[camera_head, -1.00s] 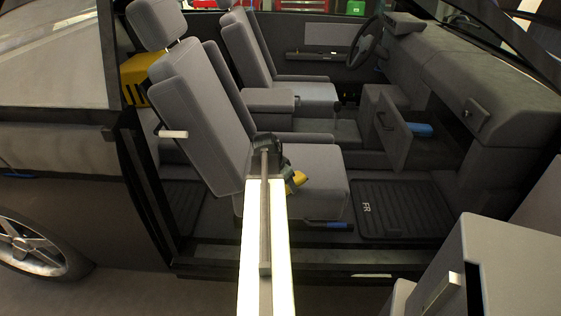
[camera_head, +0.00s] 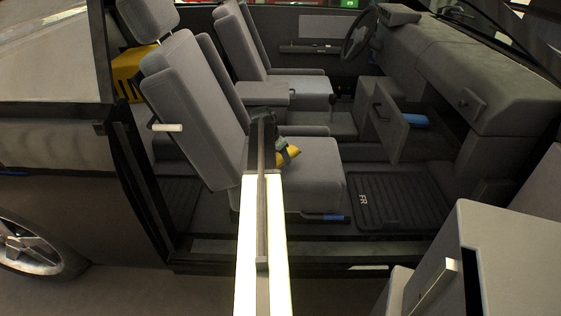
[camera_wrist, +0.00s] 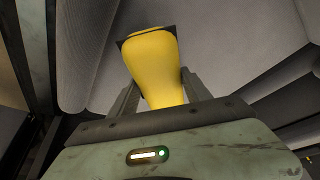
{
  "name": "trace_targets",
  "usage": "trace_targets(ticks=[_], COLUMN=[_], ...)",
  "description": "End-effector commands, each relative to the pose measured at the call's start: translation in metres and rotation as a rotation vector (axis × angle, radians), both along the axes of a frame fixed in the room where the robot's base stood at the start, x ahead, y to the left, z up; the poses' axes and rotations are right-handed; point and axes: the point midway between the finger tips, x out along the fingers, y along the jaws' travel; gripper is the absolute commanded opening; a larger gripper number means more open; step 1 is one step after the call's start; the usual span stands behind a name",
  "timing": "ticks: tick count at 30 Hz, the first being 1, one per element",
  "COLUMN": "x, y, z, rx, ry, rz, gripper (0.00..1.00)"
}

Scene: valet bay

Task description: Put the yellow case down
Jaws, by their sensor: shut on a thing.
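The yellow case (camera_wrist: 153,68) is held between the two fingers of my gripper (camera_wrist: 160,92) in the wrist view. A dark band or edge shows near its far end. In the head view the yellow case (camera_head: 290,156) shows just right of the end of my arm, over or beside the cushion of the near grey seat (camera_head: 318,178). My gripper (camera_head: 283,151) is partly hidden there by my arm. I cannot tell whether the case touches the cushion.
An open glove drawer (camera_head: 388,130) holds a blue thing (camera_head: 415,121). A black floor mat (camera_head: 398,205) marked FR lies ahead of the seat. A blue item (camera_head: 335,217) is low by the seat base. A larger yellow thing (camera_head: 127,78) is behind the seat.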

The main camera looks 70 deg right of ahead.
Motion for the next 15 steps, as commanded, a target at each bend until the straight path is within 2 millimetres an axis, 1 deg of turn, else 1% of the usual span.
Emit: trace_targets(ticks=[1,3,8,11,12,15], x=[0.003,0.005,0.006,0.01,0.009,0.009], y=[-0.008,-0.011,-0.013,-0.023,-0.02,-0.019], z=[-0.001,-0.001,-0.001,-0.003,-0.015,-0.035], rx=[0.0,0.0,0.0,0.0,0.0,0.0], ry=[0.0,0.0,0.0,0.0,0.0,0.0], rz=[0.0,0.0,0.0,0.001,0.001,0.001], gripper=[0.12,0.12,0.12,0.12,0.12,0.12])
